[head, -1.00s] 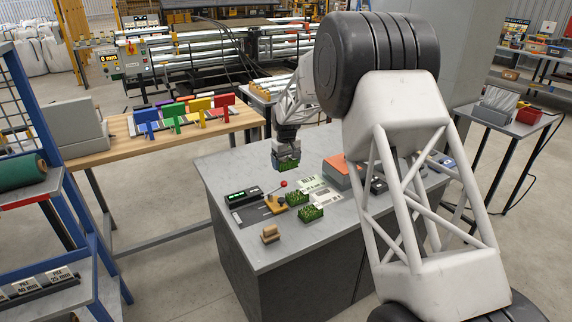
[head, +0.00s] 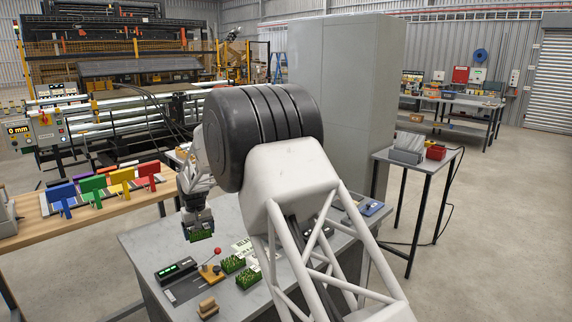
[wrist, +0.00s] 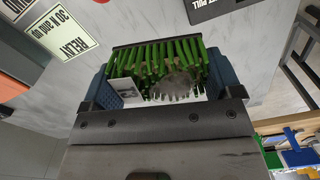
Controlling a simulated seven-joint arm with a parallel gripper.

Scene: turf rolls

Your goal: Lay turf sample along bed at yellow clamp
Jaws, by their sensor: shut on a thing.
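My gripper (head: 199,226) is shut on a green turf sample (wrist: 160,65) and holds it above the grey bench. The yellow clamp (head: 122,179) stands on the wooden table at the left, between the green clamp (head: 94,187) and the red clamp (head: 149,174). The blue clamp (head: 62,196) is at the row's near left. The bed at the yellow clamp is mostly hidden by the clamp plates.
The grey bench (head: 142,246) carries a black display unit (head: 177,268), a red-knobbed lever device (head: 212,270), more turf pieces (head: 232,264) and wooden blocks (head: 207,308). A floor gap separates the bench from the wooden table (head: 85,222).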

